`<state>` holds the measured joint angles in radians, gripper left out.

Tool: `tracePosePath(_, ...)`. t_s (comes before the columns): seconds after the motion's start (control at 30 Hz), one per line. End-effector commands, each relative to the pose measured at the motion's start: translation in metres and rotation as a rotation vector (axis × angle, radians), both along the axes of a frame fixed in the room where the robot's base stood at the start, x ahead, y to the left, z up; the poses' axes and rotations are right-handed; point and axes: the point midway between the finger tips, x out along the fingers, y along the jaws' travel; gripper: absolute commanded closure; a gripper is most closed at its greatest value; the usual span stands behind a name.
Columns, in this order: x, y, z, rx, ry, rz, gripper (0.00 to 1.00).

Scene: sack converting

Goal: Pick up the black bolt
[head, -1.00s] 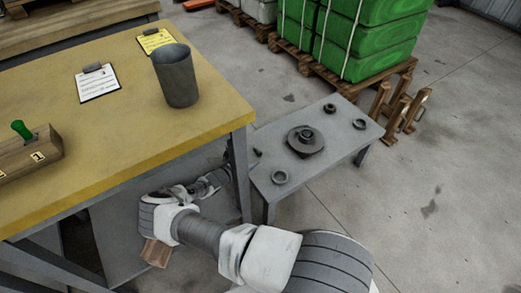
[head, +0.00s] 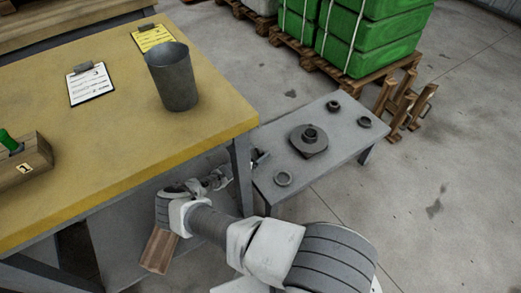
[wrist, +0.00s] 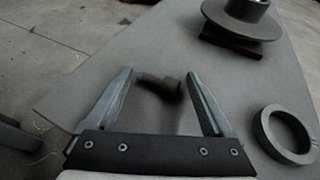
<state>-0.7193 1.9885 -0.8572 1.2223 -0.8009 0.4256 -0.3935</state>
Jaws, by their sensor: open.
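The black bolt (wrist: 162,86) lies on the small grey table (wrist: 130,52), with a wider head and a short shank. In the wrist view it sits between the two fingers of my gripper (wrist: 160,74), close to their tips, with visible space on both sides. The gripper is open and holds nothing. In the head view my gripper (head: 257,160) is at the left edge of the small table (head: 335,150), partly behind the workbench leg. The bolt cannot be made out clearly there.
A flanged part (head: 309,141) and a ring (head: 283,178) sit right of the gripper; the ring also shows in the wrist view (wrist: 268,140). Two smaller rings lie farther back. The yellow-topped workbench (head: 120,150) and its leg (head: 241,175) stand close to my arm.

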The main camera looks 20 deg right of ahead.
Motion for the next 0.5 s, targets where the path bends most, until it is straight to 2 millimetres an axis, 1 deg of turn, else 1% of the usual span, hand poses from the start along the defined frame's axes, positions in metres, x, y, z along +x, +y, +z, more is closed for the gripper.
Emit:
tracePosePath(0.23, 0.0004, -0.0003, -0.0004, 0.0, -0.001, 0.002, 0.14)
tracePosePath(0.27, 0.0004, -0.0003, -0.0005, 0.0, -0.001, 0.002, 0.17)
tracePosePath(0.3, 0.0004, -0.0003, -0.0005, 0.0, -0.001, 0.002, 0.25)
tracePosePath(0.47, 0.0004, -0.0002, -0.0005, 0.0, -0.001, 0.002, 0.53)
tracePosePath(0.5, 0.0004, -0.0001, -0.0005, 0.0, -0.001, 0.002, 0.61)
